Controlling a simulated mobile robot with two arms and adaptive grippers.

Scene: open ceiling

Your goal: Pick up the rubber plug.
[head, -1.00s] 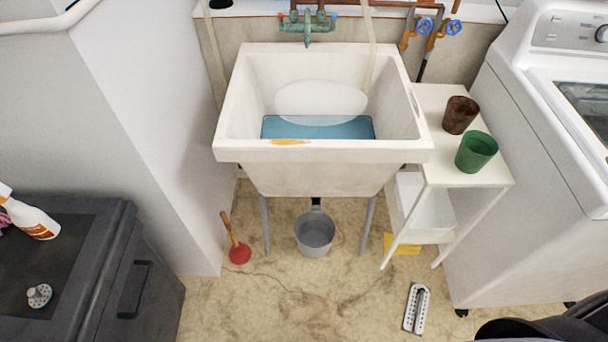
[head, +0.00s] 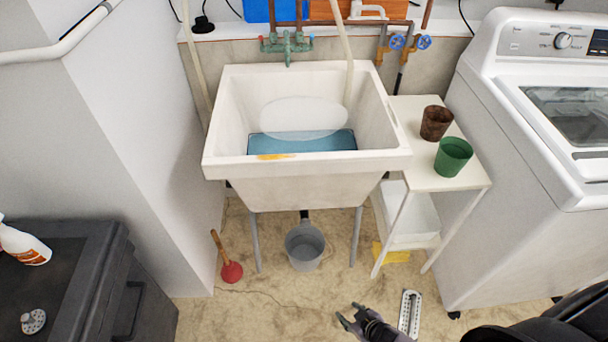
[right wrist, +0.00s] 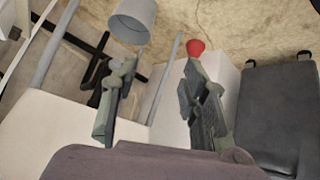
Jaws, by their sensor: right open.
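A small black domed piece with a knob (head: 203,24) stands on the ledge behind the sink, left of the taps. It looks like a plug, but I cannot tell for sure that it is the rubber plug. My right gripper (head: 350,312) is low in front of the sink, above the floor, far from that piece. In the right wrist view its two fingers (right wrist: 157,68) are spread apart with nothing between them. My left gripper is not in view.
The white sink (head: 222,130) holds blue water. A grey bucket (head: 304,246) and red plunger (head: 231,271) are below. A white side table (head: 455,180) bears brown and green cups. The washer (head: 500,200) stands right, a dark cabinet (head: 95,285) left.

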